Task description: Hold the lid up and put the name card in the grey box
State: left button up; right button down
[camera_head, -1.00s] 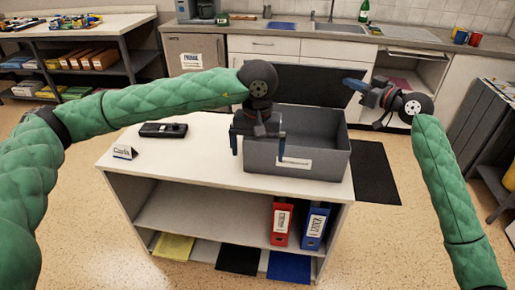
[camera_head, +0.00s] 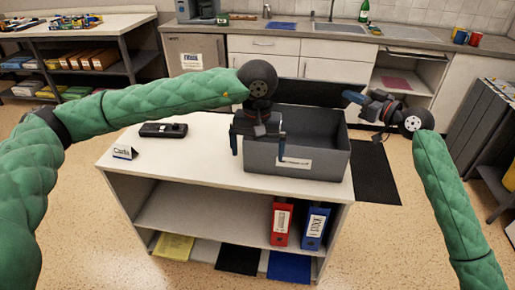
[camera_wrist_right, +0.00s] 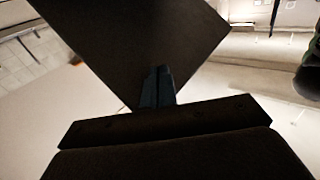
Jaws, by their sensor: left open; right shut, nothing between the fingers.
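The white name card (camera_head: 123,152) stands at the left end of the cabinet top. The grey box (camera_head: 322,162) with a white label sits open on the right part of the top. Its dark lid (camera_head: 318,92) is raised behind the box, leaning back. My left gripper (camera_head: 257,148) is open and empty, pointing down at the box's left front corner. My right gripper (camera_head: 351,97) is shut and empty beside the lid's right end. In the right wrist view the shut fingers (camera_wrist_right: 157,84) overlap the dark lid (camera_wrist_right: 140,35); I cannot tell whether they touch.
A black device (camera_head: 163,130) lies behind the name card. Red (camera_head: 282,222) and blue binders (camera_head: 314,226) stand on the shelf below. A kitchen counter (camera_head: 290,37) runs behind, and a dark mat (camera_head: 372,175) lies on the floor at right.

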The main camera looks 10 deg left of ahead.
dwell(0.3)
jog(key=shift+s+f, duration=1.35)
jog(key=shift+f, duration=0.15)
jog(key=s+f, duration=0.2)
jog(key=f, duration=0.1)
jog(key=shift+s+f, duration=0.35)
jog(key=shift+f, duration=0.45)
jog(key=shift+s+f, duration=0.3)
jog(key=shift+f, duration=0.6)
